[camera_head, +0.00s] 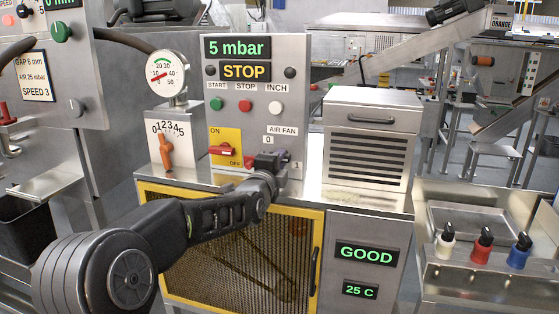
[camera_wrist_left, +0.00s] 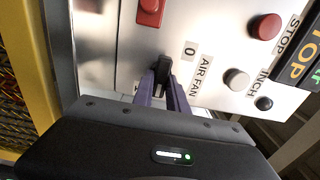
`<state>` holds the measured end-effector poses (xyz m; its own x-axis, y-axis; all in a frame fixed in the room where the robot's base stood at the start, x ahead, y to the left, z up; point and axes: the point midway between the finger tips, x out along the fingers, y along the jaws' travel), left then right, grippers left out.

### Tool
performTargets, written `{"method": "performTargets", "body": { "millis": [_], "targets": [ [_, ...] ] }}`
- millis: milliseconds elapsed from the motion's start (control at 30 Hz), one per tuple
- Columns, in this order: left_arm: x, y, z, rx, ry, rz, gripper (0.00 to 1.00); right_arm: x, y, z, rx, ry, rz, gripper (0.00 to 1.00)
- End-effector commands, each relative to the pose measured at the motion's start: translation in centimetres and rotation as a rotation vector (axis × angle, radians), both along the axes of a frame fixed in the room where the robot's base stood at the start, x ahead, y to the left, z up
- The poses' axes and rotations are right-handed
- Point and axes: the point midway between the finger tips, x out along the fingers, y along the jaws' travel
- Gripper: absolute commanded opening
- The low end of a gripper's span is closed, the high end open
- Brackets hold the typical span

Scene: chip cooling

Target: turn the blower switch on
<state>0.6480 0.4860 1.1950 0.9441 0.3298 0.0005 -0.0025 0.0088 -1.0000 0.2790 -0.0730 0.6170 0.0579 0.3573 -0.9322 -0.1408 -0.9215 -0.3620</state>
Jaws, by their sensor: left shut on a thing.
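The blower switch is the small black lever (camera_wrist_left: 162,68) beside the AIR FAN label on the grey control panel (camera_head: 247,119). Marks 0 and 1 stand near it. My left gripper (camera_head: 270,158) is at the lower right of the panel, and its fingers (camera_wrist_left: 166,85) are shut on the lever in the left wrist view. In the head view the gripper hides most of the lever. I cannot tell whether it points to 0 or 1. The panel's screens read 5 mbar and STOP. My right gripper is not in view.
A red ON/OFF handle (camera_head: 222,150) sits close to the left of my gripper. Green START (camera_head: 216,104), red STOP (camera_head: 245,106) and white INCH (camera_head: 276,107) buttons are above. A louvred metal box (camera_head: 369,100) stands to the right, and a gauge (camera_head: 166,72) to the left.

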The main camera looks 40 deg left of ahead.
Motion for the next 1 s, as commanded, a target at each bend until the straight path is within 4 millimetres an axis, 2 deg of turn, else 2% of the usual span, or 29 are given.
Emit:
{"method": "performTargets", "body": {
  "millis": [367,400,633,1000],
  "targets": [
    [0.01,-0.04,-0.16,0.008,0.006,-0.001,0.00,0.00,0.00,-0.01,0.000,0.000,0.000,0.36],
    [0.01,-0.04,-0.17,0.008,0.006,-0.001,0.21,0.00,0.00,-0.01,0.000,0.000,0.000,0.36],
    [0.01,-0.03,-0.10,0.006,0.004,-0.001,0.39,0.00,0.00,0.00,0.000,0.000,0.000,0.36],
    [-0.49,-0.16,-0.05,0.005,0.002,0.000,0.40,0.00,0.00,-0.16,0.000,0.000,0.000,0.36]
  ]
}}
